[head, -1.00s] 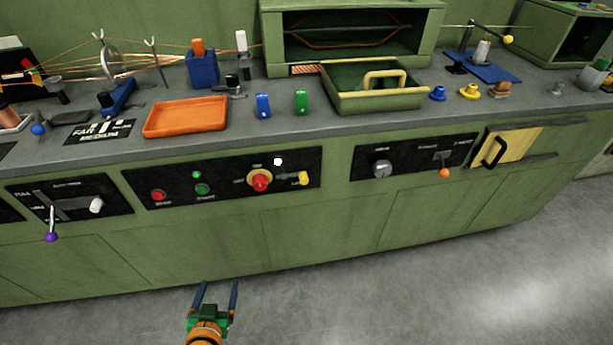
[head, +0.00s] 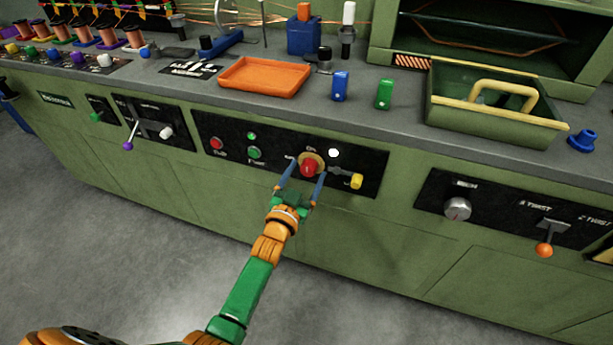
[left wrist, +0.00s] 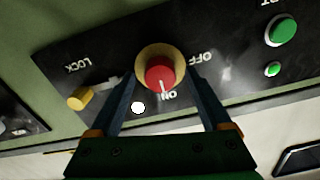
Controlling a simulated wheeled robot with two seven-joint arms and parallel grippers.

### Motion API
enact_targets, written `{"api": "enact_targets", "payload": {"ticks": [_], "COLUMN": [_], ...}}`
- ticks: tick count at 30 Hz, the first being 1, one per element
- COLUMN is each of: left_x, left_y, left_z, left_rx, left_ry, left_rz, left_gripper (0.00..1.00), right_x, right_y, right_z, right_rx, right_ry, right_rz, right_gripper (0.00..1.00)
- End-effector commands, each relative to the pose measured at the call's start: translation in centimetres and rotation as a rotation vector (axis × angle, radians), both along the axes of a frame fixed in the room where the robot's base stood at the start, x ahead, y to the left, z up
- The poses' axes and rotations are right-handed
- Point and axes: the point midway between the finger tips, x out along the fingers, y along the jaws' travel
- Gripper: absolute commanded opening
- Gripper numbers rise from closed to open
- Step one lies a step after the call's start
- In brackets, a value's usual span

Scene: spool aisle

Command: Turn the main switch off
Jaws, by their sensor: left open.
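The main switch is a red knob on a yellow ring (head: 309,165) in the black front panel. In the left wrist view the red knob (left wrist: 159,72) has a white mark pointing at the word ON; OFF is printed beside it. My left gripper (head: 303,177) is open, its blue fingers straddling the knob. In the left wrist view one finger of the left gripper (left wrist: 162,88) is on each side of the knob; I cannot tell whether they touch it. A white lamp (left wrist: 138,107) near the switch is lit. My right gripper is out of view.
A yellow lock tab (head: 356,181) sits just right of the switch. A green button (head: 255,153) and a red button (head: 216,143) are to its left. An orange tray (head: 264,76) and a green bin (head: 495,115) stand on the counter above. The floor in front is clear.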

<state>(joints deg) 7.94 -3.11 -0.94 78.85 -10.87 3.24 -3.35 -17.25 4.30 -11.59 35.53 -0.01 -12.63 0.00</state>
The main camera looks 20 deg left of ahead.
Motion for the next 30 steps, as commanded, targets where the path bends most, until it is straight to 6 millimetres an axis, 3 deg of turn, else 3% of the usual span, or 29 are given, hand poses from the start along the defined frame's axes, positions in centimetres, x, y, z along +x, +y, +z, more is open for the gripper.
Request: {"api": "enact_targets", "payload": {"ticks": [3, 4, 12, 13, 23, 30], "left_x": [-0.03, -0.04, -0.06, -0.06, -0.07, -0.07], "left_y": [0.0, 0.0, 0.01, 0.01, 0.01, 0.02], "left_z": [0.01, 0.0, -0.02, -0.02, 0.02, 0.06], "left_rx": [0.0, 0.0, 0.0, 0.0, -0.059, -0.23], "left_ry": [0.001, 0.001, 0.001, 0.001, 0.004, 0.011], "left_rz": [0.0, 0.0, 0.0, 0.0, 0.0, 0.001], "left_gripper": [0.81, 0.76, 0.03, 0.0, 0.0, 0.0], "right_x": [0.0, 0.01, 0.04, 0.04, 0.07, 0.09], "right_y": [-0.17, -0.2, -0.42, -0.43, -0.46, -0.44], "right_z": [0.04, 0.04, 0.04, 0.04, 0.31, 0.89], "right_rx": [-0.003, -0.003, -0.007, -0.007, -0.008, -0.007], "right_ry": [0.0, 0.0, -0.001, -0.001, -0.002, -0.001], "right_rz": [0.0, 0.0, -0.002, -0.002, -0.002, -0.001], "right_gripper": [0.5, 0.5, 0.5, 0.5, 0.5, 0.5]}}
